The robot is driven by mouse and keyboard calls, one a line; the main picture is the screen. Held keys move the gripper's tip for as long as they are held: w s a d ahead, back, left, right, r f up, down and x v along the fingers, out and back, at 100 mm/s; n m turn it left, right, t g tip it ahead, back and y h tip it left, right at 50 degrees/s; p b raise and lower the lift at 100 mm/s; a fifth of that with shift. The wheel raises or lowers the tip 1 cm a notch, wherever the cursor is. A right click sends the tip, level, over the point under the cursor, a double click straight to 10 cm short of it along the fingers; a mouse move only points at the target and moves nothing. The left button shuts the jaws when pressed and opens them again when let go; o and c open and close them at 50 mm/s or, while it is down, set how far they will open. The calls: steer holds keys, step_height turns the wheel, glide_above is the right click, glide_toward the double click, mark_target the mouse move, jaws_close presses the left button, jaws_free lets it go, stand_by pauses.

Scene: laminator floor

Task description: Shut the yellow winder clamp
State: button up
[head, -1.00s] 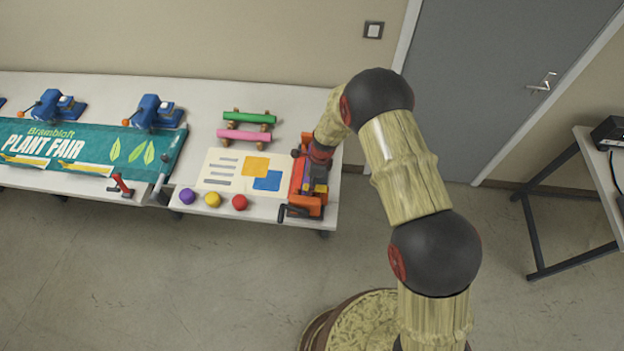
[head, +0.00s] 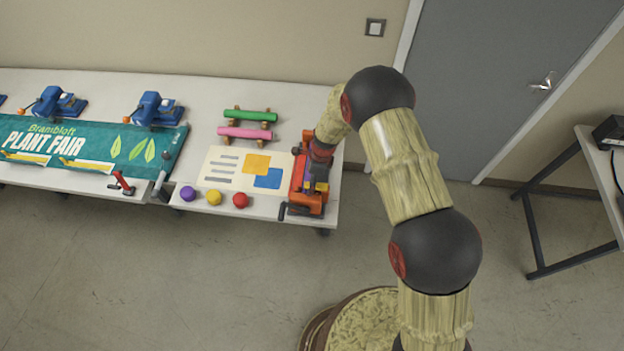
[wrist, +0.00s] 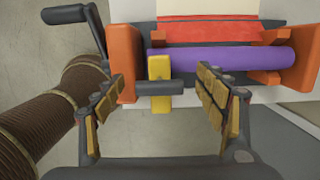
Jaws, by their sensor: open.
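The orange winder (head: 298,187) stands at the right end of the long table, with my gripper (head: 321,153) over it. In the wrist view, the yellow winder clamp (wrist: 158,68) is an upright block overlapping the left end of a purple roll (wrist: 220,58). A short dark bar (wrist: 165,88) crosses the clamp's lower part. My gripper (wrist: 160,80) is open, with its padded fingers apart on either side of the clamp and holding nothing. I cannot tell whether the clamp is fully shut.
A dark crank handle (wrist: 68,14) sticks out left of the winder. A printed sheet (head: 225,168), purple, yellow and red balls (head: 240,200), and pink and green rolls (head: 245,133) lie left of the winder. Clear floor (head: 230,285) lies in front.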

mark_target(317, 187)
step_height(317, 187, up, 12)
steer(key=d, duration=0.2)
steer(key=shift+f, duration=0.1)
stand_by(0.5)
steer(key=s+d+r+n+h+b, duration=0.1)
steer(key=s+d+r+n+b, duration=0.4)
steer(key=s+n, duration=0.35)
steer(key=s+d+r+n+b, duration=0.4)
steer(key=s+d+n, duration=0.25)
steer(key=n, duration=0.25)
steer(key=s+d+t+b, duration=0.5)
steer(key=s+d+b, duration=0.6)
steer(key=b, duration=0.7)
steer(key=shift+s+r+n+t+h+b, duration=0.15)
steer(key=shift+s+n+t+h+b, duration=0.25)
steer(key=shift+s, duration=0.7)
